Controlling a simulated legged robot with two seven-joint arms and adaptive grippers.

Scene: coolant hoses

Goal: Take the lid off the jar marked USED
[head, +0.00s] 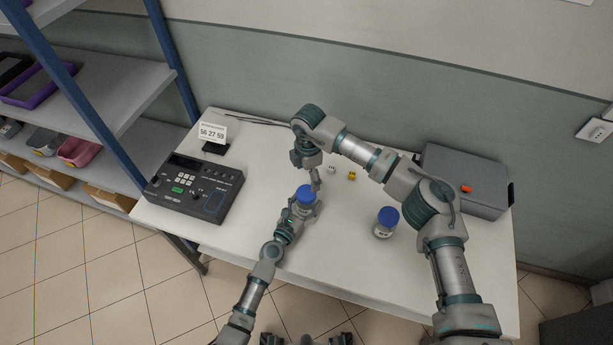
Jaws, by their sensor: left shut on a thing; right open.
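A jar with a blue lid (306,193) is near the middle of the table. My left gripper (301,211) is shut on this jar from the front left, around its body below the lid. Its label is hidden or too small to read. My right gripper (316,182) points down, open, just behind the blue lid; I cannot tell if it touches the lid. A second jar (384,229) with a blue lid stands upright to the right, with a label too small to read. Both lids are on.
A dark control box (195,187) stands at the left, with a number display (213,134) behind it. A grey case (466,180) is at the right. A small white block (331,170) and a yellow block (351,175) lie behind the jars. The table's front is clear.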

